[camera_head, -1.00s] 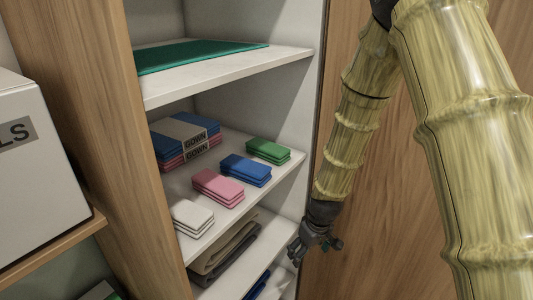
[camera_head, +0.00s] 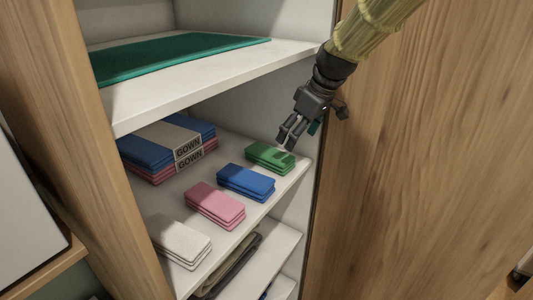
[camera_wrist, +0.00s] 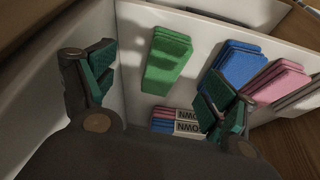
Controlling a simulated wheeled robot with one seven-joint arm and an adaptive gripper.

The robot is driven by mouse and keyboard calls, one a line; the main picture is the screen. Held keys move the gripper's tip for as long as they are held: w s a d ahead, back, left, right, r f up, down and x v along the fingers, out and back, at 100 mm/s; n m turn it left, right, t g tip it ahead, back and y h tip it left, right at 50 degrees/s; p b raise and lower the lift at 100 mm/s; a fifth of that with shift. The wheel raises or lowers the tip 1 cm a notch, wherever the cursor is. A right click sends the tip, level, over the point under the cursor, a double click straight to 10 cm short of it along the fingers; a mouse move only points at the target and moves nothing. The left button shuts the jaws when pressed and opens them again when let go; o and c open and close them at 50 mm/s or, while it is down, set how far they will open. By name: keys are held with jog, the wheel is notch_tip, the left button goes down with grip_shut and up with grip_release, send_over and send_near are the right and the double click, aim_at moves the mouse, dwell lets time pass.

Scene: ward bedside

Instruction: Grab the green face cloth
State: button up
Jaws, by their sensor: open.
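The green face cloth (camera_head: 270,157) is a folded stack at the right back of the middle shelf, beside the blue one. In the wrist view the green cloth (camera_wrist: 167,60) lies beyond my jaws, between them and nearer the top. My gripper (camera_head: 286,146) is open and empty, just above the cloth's right part in the head view. Its two green-padded fingers are spread wide in the wrist view (camera_wrist: 158,92). I cannot tell from the head view whether a fingertip touches the cloth.
A blue cloth stack (camera_head: 246,181), a pink one (camera_head: 214,204) and a white one (camera_head: 181,244) line the shelf (camera_head: 196,222). Packed gowns (camera_head: 165,152) lie behind. The upper shelf (camera_head: 205,79) is overhead, and a wooden panel (camera_head: 410,150) stands to the right.

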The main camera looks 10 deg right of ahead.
aim_at(283, 158)
jog(key=f, duration=0.1)
jog(key=a+f, duration=0.1)
jog(key=a+f+p, duration=0.1)
jog(key=f, duration=0.1)
jog(key=shift+w, duration=0.3)
jog(key=shift+w+f, duration=0.2)
jog(key=shift+w, duration=0.1)
jog(key=shift+s+f, duration=0.1)
jog(key=shift+s, duration=0.25)
jog(key=p+x, duration=0.2)
jog(key=x, duration=0.2)
jog(key=shift+w+a, duration=0.1)
jog(key=shift+a, duration=0.05)
jog(key=shift+f, duration=0.2)
jog(key=shift+a, duration=0.1)
